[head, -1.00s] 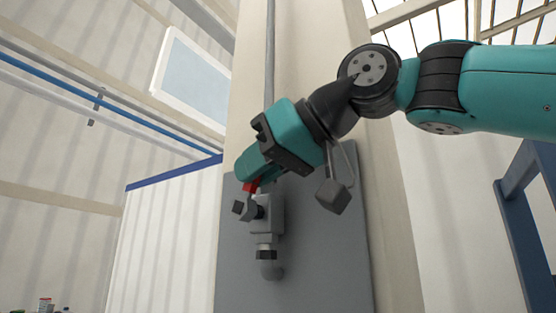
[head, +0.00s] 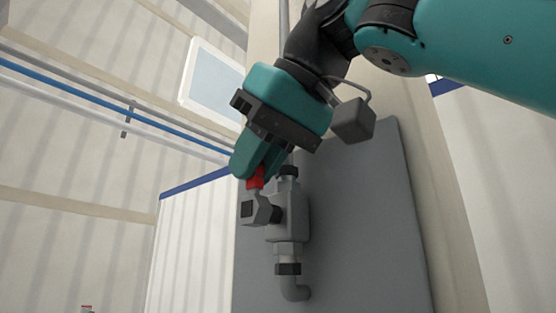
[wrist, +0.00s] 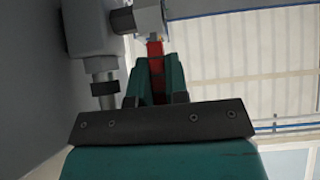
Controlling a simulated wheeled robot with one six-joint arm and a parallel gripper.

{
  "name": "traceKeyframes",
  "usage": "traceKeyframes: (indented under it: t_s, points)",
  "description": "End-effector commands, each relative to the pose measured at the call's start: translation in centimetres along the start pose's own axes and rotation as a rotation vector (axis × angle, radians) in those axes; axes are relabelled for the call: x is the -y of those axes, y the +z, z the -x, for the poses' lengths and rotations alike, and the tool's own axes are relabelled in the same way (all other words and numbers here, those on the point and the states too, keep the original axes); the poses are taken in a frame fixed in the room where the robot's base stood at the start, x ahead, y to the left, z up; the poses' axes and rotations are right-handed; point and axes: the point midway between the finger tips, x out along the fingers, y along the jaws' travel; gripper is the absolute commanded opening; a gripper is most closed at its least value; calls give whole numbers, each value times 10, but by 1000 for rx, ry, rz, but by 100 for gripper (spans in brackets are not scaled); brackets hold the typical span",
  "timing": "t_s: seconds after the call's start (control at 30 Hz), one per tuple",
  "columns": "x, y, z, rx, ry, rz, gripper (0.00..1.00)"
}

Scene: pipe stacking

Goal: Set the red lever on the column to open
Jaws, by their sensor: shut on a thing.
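The red lever (head: 256,178) sits on a grey valve (head: 290,215) fixed to a dark grey panel on the column. The lever points up from the valve's front hub, mostly covered by my gripper's fingers. My gripper (head: 252,172) reaches down from above and is shut on the lever. In the wrist view the red lever (wrist: 155,58) shows between the two teal fingers (wrist: 157,75), running to the valve's hub (wrist: 148,18).
The grey panel (head: 360,210) stands close behind the valve. A pipe elbow (head: 293,288) leaves the valve's bottom. A white partition with a blue top edge (head: 195,180) stands to the left.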

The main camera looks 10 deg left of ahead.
Motion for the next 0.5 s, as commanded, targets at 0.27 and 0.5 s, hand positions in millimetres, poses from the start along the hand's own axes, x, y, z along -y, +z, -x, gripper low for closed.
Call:
traceKeyframes:
  t_s: [0.27, 0.5]
  points:
    - [10, -3, -3, 24, -23, 13, 0]
    - [11, -2, -4, 27, -25, 14, 0]
